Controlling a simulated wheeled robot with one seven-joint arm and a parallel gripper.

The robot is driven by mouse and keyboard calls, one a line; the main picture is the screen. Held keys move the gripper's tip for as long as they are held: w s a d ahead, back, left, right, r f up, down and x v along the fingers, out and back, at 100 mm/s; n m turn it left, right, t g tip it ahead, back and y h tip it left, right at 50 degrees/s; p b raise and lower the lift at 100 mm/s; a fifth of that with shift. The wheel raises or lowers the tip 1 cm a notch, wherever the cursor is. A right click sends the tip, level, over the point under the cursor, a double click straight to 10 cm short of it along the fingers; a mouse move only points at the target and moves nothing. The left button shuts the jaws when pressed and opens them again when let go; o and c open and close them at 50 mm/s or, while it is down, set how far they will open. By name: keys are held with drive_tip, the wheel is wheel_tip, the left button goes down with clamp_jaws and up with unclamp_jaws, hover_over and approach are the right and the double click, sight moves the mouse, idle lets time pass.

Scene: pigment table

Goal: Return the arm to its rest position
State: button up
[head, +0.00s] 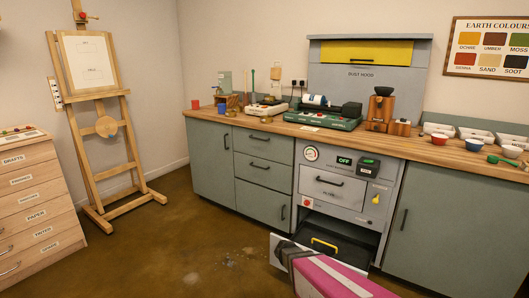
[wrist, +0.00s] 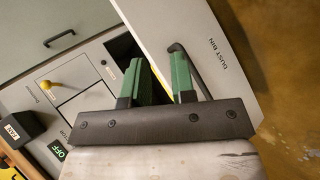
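My gripper (wrist: 159,65) is open, with a clear gap between its two green fingers. In the wrist view the right finger overlaps the dark handle of the grey drawer front (wrist: 163,22) marked DUST BIN; I cannot tell whether they touch. Nothing shows held between the fingers. In the head view my pink arm (head: 335,280) reaches in from the bottom edge, low in front of the cabinet. The dust bin drawer (head: 277,243) stands pulled out beneath the machine. The fingers are hidden there.
A wooden worktop (head: 270,124) with bowls, a green machine and a dust hood (head: 365,75) runs above the cabinets. A yellow handle (head: 324,244) shows in the low opening. An easel (head: 98,120) and drawer chest (head: 35,210) stand left.

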drive_tip(key=s+a+r+m+y, duration=0.1)
drive_tip(key=s+r+y, duration=0.3)
drive_tip(key=r, duration=0.3)
drive_tip(key=s+a+r+m+g+y, duration=0.1)
drive_tip(key=s+r+y, duration=0.3)
drive_tip(key=r+y, duration=0.2)
drive_tip(key=shift+a+r+m, duration=0.2)
drive_tip(key=shift+r+m, duration=0.1)
drive_tip(key=shift+r, duration=0.4)
